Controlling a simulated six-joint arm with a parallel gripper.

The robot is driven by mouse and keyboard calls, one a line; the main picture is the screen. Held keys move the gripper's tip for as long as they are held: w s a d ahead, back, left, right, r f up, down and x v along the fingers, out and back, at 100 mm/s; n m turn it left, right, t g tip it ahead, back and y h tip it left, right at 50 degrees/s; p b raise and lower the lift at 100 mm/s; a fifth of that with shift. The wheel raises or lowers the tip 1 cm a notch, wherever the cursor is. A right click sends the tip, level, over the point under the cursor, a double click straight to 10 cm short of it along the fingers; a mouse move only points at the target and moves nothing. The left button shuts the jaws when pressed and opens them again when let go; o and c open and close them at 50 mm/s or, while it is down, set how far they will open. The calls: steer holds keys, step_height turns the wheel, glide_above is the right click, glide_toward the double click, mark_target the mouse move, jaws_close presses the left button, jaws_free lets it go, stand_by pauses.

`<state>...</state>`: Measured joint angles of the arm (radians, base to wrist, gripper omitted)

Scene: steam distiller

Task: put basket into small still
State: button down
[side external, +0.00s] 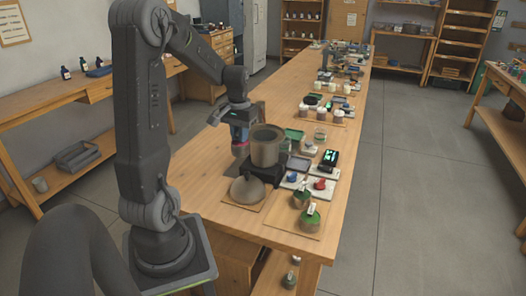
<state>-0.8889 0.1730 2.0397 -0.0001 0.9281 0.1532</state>
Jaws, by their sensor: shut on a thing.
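A large grey-brown pot (267,147), likely the small still's body, stands upright and open on a black base (264,184) near the table's front end. A grey domed lid (247,190) rests on a wooden board in front of it. My gripper (240,142) points down just left of the pot, outside its rim. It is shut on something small. Red and blue show at its tip, but I cannot tell whether these are the held thing or the fingers. I cannot pick out the basket for certain. The pot's inside is dark.
Trays with red and blue pieces (320,184) and a black device with a green display (329,158) stand right of the pot. Green-topped jars (309,218) stand at the front right. White-topped jars (317,112) stand farther back.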

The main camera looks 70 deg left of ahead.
steer(key=a+r, duration=0.6)
steer(key=a, duration=0.6)
steer(key=shift+n, duration=0.3)
steer(key=shift+w+d+f, duration=0.6)
steer(key=shift+w+f, duration=1.25)
steer(key=shift+w, duration=0.1)
steer(key=shift+w+d+f, duration=0.65)
steer(key=shift+w+f, duration=1.2)
steer(key=shift+w, duration=0.05)
steer(key=shift+w+d+f, duration=0.6)
steer(key=shift+w+f, duration=1.25)
steer(key=shift+w, duration=0.1)
steer(key=shift+f, duration=0.1)
steer(key=c, duration=1.6)
jaws_free()
steer(key=shift+f, duration=0.1)
steer(key=o, duration=0.5)
